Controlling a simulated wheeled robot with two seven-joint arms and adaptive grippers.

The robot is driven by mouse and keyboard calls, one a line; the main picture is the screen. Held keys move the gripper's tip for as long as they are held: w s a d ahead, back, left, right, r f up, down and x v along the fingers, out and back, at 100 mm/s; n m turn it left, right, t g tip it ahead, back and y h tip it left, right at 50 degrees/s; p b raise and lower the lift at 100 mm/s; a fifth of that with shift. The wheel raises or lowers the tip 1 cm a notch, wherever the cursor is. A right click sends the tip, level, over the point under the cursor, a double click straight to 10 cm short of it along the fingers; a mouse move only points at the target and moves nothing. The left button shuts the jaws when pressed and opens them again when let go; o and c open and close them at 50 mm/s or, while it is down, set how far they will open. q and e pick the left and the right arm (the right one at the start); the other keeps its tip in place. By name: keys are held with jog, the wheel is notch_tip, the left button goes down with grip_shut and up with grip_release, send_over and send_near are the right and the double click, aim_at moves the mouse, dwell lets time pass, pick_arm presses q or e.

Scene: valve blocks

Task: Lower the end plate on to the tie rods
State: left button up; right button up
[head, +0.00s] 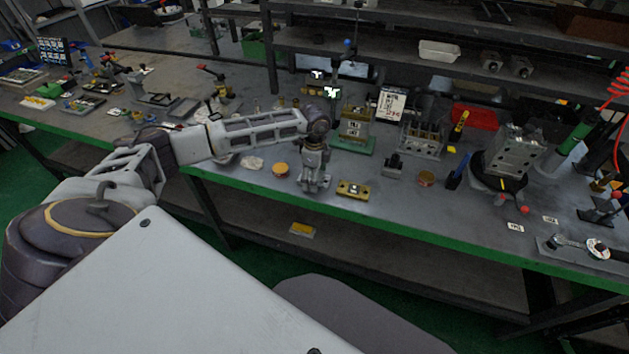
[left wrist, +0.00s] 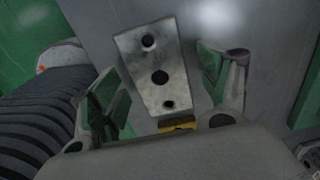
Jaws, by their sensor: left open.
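My left gripper (head: 314,184) points down over the front of the bench, left of a small yellow block with dark holes (head: 352,190). In the left wrist view the gripper (left wrist: 160,80) is open. A grey metal plate with three holes (left wrist: 150,62), which looks like the end plate, lies between its spread fingers, with no clear contact. A bit of yellow (left wrist: 178,123) shows at the plate's near end. A valve stack (head: 355,128) stands on a green base behind the gripper. I cannot make out its tie rods clearly. My right gripper is not in view.
A metal block assembly (head: 422,138) and a small dark fixture (head: 394,166) stand right of the stack. A large metal block (head: 513,150) is farther right. The shelf frame (head: 350,54) runs behind.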

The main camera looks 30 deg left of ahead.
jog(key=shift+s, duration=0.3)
pick_arm(q)
jog(key=shift+c, duration=0.8)
jog(key=c, duration=1.1)
jog(key=shift+c, duration=0.2)
jog(key=shift+r, duration=0.2)
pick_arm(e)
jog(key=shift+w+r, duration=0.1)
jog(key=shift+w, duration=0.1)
